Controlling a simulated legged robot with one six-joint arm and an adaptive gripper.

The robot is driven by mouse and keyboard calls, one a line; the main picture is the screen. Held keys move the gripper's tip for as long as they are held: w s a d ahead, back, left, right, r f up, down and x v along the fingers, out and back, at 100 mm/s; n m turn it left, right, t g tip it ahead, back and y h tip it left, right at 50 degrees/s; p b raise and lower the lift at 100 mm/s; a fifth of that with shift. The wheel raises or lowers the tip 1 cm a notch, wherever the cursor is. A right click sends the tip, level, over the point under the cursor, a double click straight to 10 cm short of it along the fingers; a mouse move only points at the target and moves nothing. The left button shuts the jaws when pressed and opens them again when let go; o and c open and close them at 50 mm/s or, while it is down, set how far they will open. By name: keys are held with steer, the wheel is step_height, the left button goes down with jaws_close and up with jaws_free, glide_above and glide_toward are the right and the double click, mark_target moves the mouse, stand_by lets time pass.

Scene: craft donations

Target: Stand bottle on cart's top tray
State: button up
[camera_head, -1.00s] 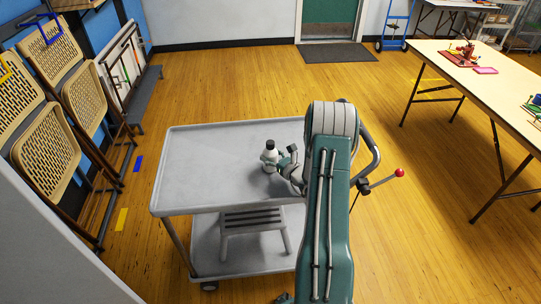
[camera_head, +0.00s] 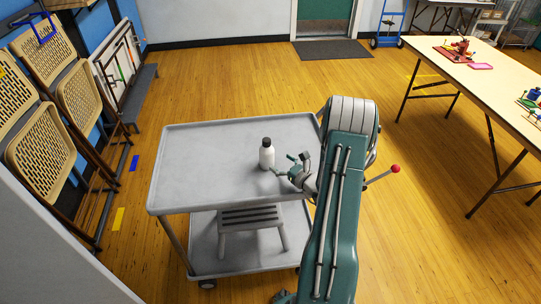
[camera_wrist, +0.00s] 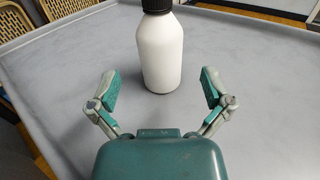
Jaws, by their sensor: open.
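A white bottle with a black cap (camera_head: 267,155) stands upright on the grey top tray of the cart (camera_head: 200,165). In the wrist view the bottle (camera_wrist: 160,50) is ahead of my gripper (camera_wrist: 158,88), centred between its two spread fingers and a little beyond their tips. My gripper also shows in the head view (camera_head: 289,165), just to the right of the bottle and low over the tray. The gripper is open and empty, with a gap on both sides of the bottle. The bottle's cap top is cut off in the wrist view.
The rest of the tray is bare, with a raised rim. A grey step stool (camera_head: 252,222) stands on the cart's lower shelf. Folding chairs (camera_head: 45,130) lean at the left. A long table (camera_head: 500,85) with craft items stands at the right.

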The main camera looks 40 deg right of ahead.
steer(key=s, duration=0.5)
steer(key=shift+s+d, duration=0.2)
steer(key=w+a+r+n+g+y, duration=0.2)
steer(key=a+r+n+g+y, duration=0.3)
steer(key=a, duration=0.4)
steer(key=w+a+r+n+g+y, duration=0.1)
steer(key=a+r+n+g+y, duration=0.1)
steer(key=a+r+n+y, duration=0.5)
steer(key=s+a+r+n+g+h, duration=0.25)
steer(key=a+n+g, duration=0.2)
steer(key=a, duration=0.25)
steer(key=s+a+r+n+g+h, duration=0.1)
steer(key=s+a+r+n+g, duration=0.3)
steer(key=a, duration=0.3)
steer(key=s+a+r+n+t+h, duration=0.3)
steer(key=s+r+n+h, duration=0.4)
steer(key=s+n, duration=0.5)
steer(key=n+h, duration=0.2)
steer(key=shift+r+n+h, duration=0.3)
steer(key=shift+n+h, duration=0.05)
